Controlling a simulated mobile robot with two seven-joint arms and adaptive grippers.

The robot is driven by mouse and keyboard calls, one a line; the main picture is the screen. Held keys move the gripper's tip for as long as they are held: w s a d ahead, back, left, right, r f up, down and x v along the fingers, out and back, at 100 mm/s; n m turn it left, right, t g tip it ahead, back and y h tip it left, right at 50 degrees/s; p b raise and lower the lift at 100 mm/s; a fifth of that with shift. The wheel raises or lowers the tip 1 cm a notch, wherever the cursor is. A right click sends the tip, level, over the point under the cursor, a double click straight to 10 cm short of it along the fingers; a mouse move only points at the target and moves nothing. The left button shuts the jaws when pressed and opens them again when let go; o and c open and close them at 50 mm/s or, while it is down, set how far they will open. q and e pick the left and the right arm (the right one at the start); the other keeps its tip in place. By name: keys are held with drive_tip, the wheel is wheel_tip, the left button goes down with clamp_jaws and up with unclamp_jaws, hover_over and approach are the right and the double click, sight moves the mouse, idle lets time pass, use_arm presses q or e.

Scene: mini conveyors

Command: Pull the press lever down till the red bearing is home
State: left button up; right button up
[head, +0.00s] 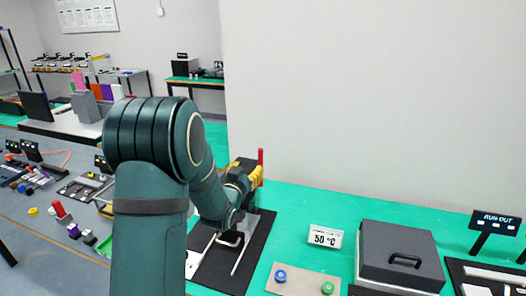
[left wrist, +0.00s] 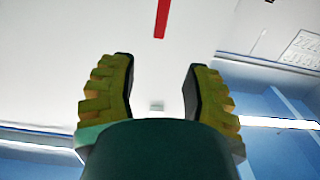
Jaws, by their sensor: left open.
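My left gripper (head: 246,174) is at the end of my dark green arm, above the green bench near the wall; its yellow fingers show just past the wrist. In the left wrist view the gripper (left wrist: 157,66) is open, with nothing between its two fingers. A red upright bar (head: 261,166), which looks like the press lever, stands right beside the fingers. In the left wrist view the red bar (left wrist: 162,18) is ahead of the fingertips, apart from them. My arm hides most of the press. I cannot make out the red bearing. My right gripper is in neither view.
A black mat (head: 260,232) lies under my forearm. To the right are a 50 °C sign (head: 325,237), a plate with blue and green buttons (head: 303,284), a grey lidded box (head: 400,250) and a RUN-OUT display (head: 495,222). Small parts clutter the bench at left.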

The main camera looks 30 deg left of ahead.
sight(260, 152)
use_arm(q)
drive_tip(key=p+x, duration=0.1)
drive_tip(key=x, duration=1.1)
drive_tip(key=shift+w, duration=0.15)
drive_tip(key=shift+d, duration=0.1)
clamp_jaws()
